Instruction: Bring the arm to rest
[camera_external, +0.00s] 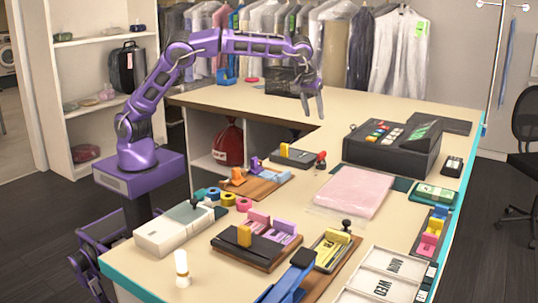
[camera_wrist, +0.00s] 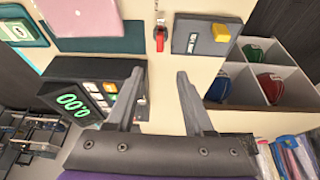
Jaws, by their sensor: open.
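My purple arm reaches from its base on the left, bent at the elbow, out over the inner corner of the counter (camera_external: 240,98). My gripper (camera_external: 314,108) hangs at its end, pointing down, in the external view. In the wrist view my gripper (camera_wrist: 160,75) has its two grey fingers spread apart with nothing between them. The fingers are above the counter and touch no object that I can see.
A black cash register (camera_external: 392,147) stands right of the gripper; it also shows in the wrist view (camera_wrist: 95,90). A black wire basket (camera_external: 284,82) is behind the gripper. Bagged garments (camera_external: 345,45) hang at the back. A pink folded garment (camera_external: 353,190) lies on the counter.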

